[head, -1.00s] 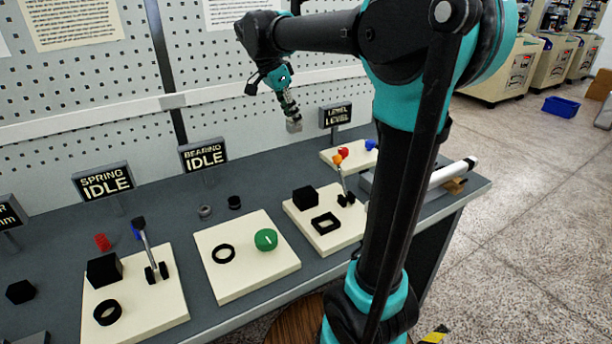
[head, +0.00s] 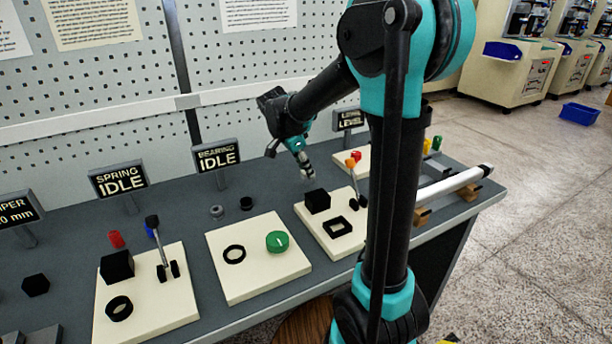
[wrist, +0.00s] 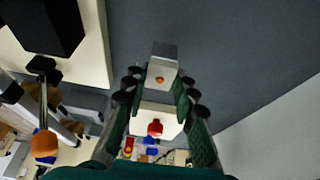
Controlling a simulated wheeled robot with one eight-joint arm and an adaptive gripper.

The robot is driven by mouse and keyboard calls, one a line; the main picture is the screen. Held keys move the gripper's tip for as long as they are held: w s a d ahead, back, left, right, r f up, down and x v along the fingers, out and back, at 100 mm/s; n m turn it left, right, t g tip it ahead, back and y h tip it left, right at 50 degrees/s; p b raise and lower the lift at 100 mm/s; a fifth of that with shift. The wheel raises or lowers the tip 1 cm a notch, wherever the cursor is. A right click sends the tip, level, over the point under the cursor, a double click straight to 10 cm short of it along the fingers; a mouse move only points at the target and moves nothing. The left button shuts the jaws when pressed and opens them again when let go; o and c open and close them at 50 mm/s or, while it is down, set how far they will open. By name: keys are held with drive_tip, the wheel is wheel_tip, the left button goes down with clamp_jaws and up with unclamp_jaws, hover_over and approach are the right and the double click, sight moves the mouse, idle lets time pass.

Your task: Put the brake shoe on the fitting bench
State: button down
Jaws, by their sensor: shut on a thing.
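My gripper (head: 304,160) is shut on a small light grey block with an orange-brown spot on its face, which I take to be the brake shoe (wrist: 163,66). In the wrist view the block sits between the fingertips of my gripper (wrist: 161,88). The grey fitting bench (head: 275,193) runs along the pegboard wall. In the head view the block is low over the bench's rear part, behind the cream board with the black cube. I cannot tell whether it touches the bench top.
A cream board (head: 350,241) with a black cube (head: 317,201) and an orange-tipped lever (head: 353,175) is close in front. The BEARING sign (head: 217,157) and LEVEL sign (head: 349,119) stand on either side.

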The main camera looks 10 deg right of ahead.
drive_tip(key=shift+f, duration=1.25)
drive_tip(key=shift+f, duration=0.15)
drive_tip(key=c, duration=1.2)
unclamp_jaws()
drive_tip(key=v, duration=1.2)
